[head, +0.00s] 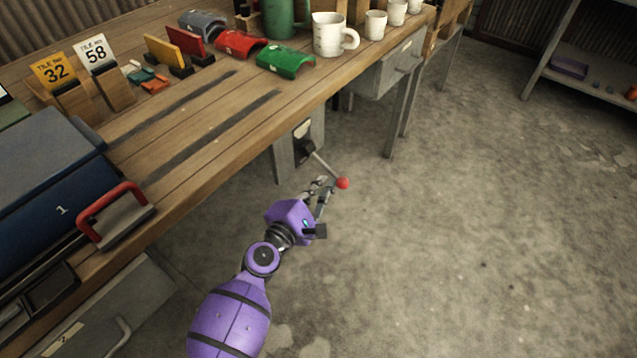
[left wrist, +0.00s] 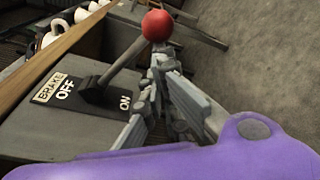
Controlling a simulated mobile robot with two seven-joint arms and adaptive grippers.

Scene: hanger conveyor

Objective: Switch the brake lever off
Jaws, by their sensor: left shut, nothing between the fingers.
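The brake lever is a grey rod with a red ball knob (head: 343,183). It sticks out from a grey housing (head: 285,160) under the bench edge. In the left wrist view the rod (left wrist: 125,62) rises from a dark plate and leans up to the right, away from the BRAKE OFF label (left wrist: 58,88). The ON label (left wrist: 125,102) is at the plate's right end. My left gripper (head: 324,186) is shut and empty, beside the rod just below the knob. I cannot tell whether its fingers touch the lever. My right gripper is out of view.
The wooden bench (head: 200,150) overhangs close to my left arm. It carries a blue box (head: 50,190) with a red handle, colored curved tiles and a white jug (head: 333,35). Bench legs stand behind the lever. The concrete floor (head: 480,220) to the right is clear.

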